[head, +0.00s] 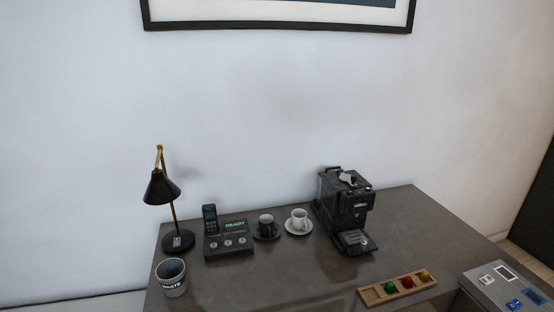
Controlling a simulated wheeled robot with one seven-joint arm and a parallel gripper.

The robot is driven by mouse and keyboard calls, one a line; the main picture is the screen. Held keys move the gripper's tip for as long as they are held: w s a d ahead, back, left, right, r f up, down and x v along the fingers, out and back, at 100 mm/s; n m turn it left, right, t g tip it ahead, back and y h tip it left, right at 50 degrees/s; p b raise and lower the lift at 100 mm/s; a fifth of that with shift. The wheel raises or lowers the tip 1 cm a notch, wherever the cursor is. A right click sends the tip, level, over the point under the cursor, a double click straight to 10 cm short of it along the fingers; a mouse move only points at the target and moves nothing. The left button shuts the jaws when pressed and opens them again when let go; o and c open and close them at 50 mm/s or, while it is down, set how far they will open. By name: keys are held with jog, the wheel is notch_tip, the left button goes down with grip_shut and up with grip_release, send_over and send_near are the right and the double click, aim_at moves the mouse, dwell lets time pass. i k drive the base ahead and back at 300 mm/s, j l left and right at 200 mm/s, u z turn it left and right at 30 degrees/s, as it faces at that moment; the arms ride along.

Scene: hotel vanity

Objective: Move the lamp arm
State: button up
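A desk lamp stands at the back left of the dark table in the head view. Its round black base (178,241) rests on the table top. Its thin brass lamp arm (173,211) rises from the base to a joint at the top. The black cone shade (161,188) hangs from that joint, tilted, with its opening facing down. My gripper is not in view, so I cannot see where it is relative to the lamp.
A waste cup (172,278) stands in front of the lamp. A phone dock (229,246), a dark cup (266,226), a white cup (299,219) and a coffee machine (344,206) stand rightward. A wooden tray (373,296) and grey box (497,285) are front right. The front middle is clear.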

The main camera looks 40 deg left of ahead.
aim_at(160, 189)
jog(key=u, duration=2.55)
jog(key=i+j+z, duration=0.15)
jog(key=j, duration=0.2)
jog(key=i+j+z, duration=0.15)
jog(key=i+j, duration=0.1)
jog(key=j, duration=0.1)
